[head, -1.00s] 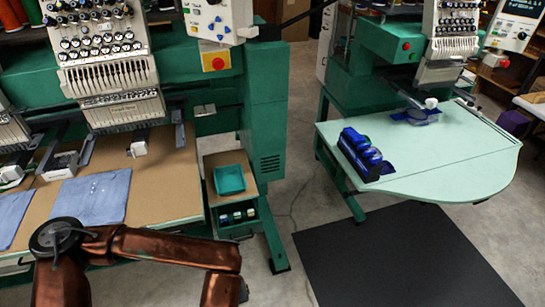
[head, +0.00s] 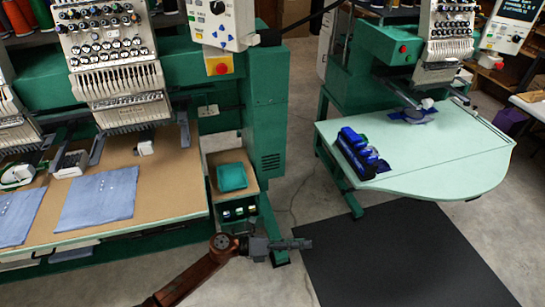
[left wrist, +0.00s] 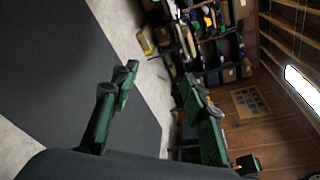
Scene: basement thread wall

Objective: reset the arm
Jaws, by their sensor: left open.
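My left arm (head: 190,277) comes in from the bottom edge in the head view. Its left gripper (head: 304,244) points right, low in front of the green machine stand and beside the dark floor mat. In the left wrist view the two dark green fingers of the left gripper (left wrist: 160,76) stand apart with nothing between them. My right gripper shows in neither view.
A wooden machine table (head: 160,194) with blue cloths (head: 98,197) is at left. A teal tray (head: 232,177) sits on a small shelf. A pale green table (head: 440,165) holds blue spools (head: 358,152) at right. The black mat (head: 390,255) is clear.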

